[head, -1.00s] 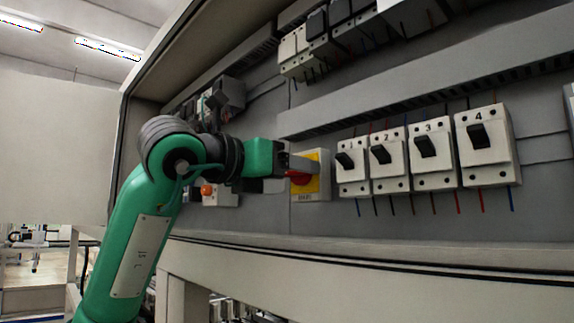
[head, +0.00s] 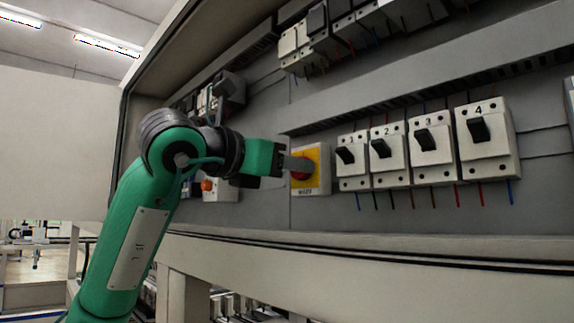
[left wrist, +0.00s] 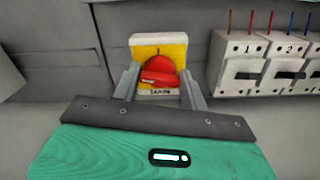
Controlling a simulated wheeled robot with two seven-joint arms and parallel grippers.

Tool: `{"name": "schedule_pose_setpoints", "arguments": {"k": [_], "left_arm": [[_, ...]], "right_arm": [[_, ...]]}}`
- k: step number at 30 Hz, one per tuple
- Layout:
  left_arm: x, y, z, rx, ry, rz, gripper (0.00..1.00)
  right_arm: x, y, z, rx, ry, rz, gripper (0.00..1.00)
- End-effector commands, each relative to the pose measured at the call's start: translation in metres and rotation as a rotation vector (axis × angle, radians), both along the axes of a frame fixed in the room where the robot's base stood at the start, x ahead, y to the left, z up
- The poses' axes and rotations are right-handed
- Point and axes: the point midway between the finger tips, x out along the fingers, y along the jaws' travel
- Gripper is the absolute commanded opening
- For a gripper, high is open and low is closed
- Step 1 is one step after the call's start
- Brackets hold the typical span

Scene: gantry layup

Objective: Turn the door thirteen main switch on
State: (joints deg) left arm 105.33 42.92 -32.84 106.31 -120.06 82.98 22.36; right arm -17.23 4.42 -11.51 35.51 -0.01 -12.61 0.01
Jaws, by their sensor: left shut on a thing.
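The main switch is a red rotary knob (left wrist: 158,70) on a yellow plate (left wrist: 178,50) with a pale housing. In the head view the yellow plate (head: 316,168) sits on the cabinet's back panel, left of the numbered breakers. My left gripper (left wrist: 160,82) has its two grey fingers on either side of the red knob and is shut on it. In the head view my left gripper (head: 298,165) reaches the knob from the left and covers part of it. The knob's handle looks nearly level, slightly tilted, in the left wrist view. My right gripper is not in view.
A row of white breakers (head: 433,158) with black levers, several of them numbered, is right of the switch. A grey wire duct (head: 420,85) runs above them. An orange button box (head: 218,188) is left of the switch, behind my arm. The cabinet's lower edge (head: 380,262) runs below.

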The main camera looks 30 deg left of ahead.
Motion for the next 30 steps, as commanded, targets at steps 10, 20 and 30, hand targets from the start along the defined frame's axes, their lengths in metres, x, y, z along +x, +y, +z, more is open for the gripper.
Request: {"name": "schedule_pose_setpoints", "arguments": {"k": [10,20,30], "left_arm": [[-0.0005,-0.0008,-0.0002,0.305,-0.108,0.002,0.21],[-0.001,-0.0015,-0.0005,0.601,-0.211,0.002,0.21],[-0.0011,-0.0024,-0.0015,0.903,-0.316,0.0,0.21]], "right_arm": [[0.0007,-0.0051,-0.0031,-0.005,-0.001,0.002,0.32],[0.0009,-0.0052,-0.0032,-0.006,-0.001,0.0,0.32],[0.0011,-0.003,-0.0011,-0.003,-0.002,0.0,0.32]]}}
